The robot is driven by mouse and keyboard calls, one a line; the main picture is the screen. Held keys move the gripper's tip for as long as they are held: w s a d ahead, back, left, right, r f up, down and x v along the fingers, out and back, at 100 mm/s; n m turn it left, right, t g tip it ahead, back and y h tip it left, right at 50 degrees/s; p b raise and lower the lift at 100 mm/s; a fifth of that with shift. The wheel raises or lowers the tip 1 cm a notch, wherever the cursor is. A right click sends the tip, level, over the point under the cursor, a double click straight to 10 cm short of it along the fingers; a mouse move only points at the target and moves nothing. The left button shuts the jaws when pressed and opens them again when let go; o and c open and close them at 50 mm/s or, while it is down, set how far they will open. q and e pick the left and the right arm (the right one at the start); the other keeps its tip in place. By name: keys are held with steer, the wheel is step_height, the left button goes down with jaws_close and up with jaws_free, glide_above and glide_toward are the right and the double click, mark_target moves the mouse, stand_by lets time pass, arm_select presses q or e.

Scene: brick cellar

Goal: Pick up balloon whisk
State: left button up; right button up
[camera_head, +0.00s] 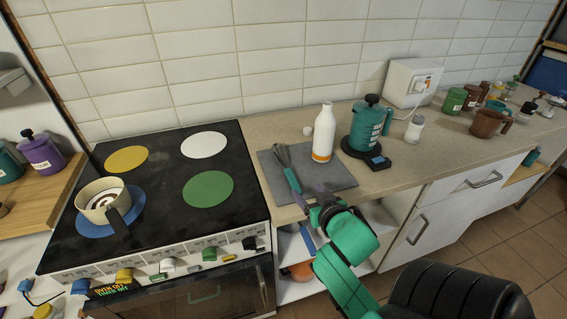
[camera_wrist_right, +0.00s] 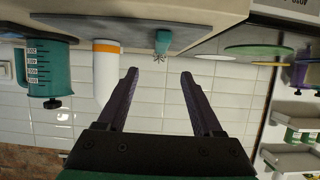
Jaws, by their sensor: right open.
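The balloon whisk (camera_head: 293,181) lies on a grey board (camera_head: 340,181) on the counter, its wire head toward the wall and its teal handle toward the front edge. In the right wrist view, which is upside down, the teal handle end (camera_wrist_right: 163,42) shows between and beyond the fingertips. My right gripper (camera_head: 312,198) is at the board's front edge, close to the handle end. In the wrist view its dark fingers (camera_wrist_right: 159,76) are apart with nothing between them. My left gripper is not in view.
A white bottle (camera_head: 324,134) stands on the board, with a teal measuring jug (camera_head: 367,129) to its right. A scale (camera_head: 378,162) and a shaker (camera_head: 414,129) are further right. The black stove (camera_head: 165,205) with a pot (camera_head: 101,202) is to the left.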

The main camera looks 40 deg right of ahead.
mark_target(291, 176)
steer(key=p+x, duration=0.2)
steer(key=x, duration=1.1)
steer(key=shift+w+f, duration=0.15)
steer(key=shift+w, duration=0.25)
steer(key=shift+w+f, duration=0.15)
steer(key=shift+w, duration=0.05)
steer(key=shift+s, duration=0.1)
jaws_close()
